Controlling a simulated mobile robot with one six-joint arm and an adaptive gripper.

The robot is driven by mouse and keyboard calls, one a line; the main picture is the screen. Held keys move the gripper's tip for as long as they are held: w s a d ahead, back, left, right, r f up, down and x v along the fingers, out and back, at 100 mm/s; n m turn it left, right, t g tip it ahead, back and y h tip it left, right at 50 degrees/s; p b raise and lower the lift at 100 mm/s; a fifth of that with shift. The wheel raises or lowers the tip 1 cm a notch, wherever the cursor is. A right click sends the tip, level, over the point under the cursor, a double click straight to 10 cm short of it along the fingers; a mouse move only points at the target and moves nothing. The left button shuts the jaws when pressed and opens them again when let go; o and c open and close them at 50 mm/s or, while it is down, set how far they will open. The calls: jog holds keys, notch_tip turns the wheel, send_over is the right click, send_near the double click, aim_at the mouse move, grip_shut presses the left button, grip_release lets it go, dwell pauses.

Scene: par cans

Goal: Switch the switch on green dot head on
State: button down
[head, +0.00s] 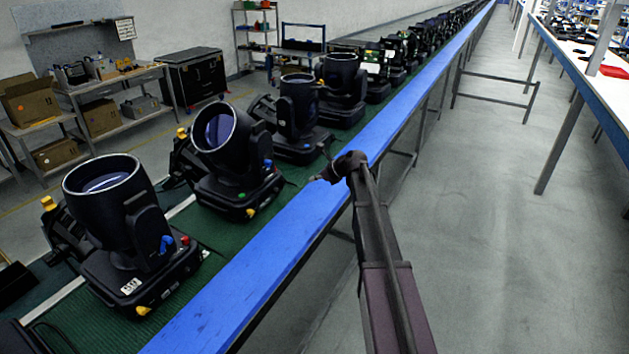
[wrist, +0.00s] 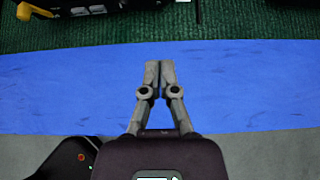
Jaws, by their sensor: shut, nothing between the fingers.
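A row of black moving heads stands on the green belt. In the wrist view my gripper (wrist: 152,68) points at the belt, with the edge of a black base (wrist: 100,8) at the top left. I cannot make out a switch clearly.
The blue rail (head: 235,290) runs along the belt (head: 105,320). More heads stand further back. A workbench with boxes (head: 105,85) is at the left. The grey floor right of the rail is clear up to a long table (head: 590,85).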

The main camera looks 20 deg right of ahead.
aim_at(285, 182)
jog(key=b+x, duration=0.4)
jog(key=x, duration=0.4)
jog(key=shift+d, duration=0.1)
jog(key=shift+w+a+r, duration=0.25)
jog(key=shift+w+a, duration=0.45)
jog(key=shift+a, duration=0.05)
jog(key=shift+w+a+r, duration=0.1)
jog(key=shift+w+a, duration=0.6)
jog(key=shift+a, duration=0.05)
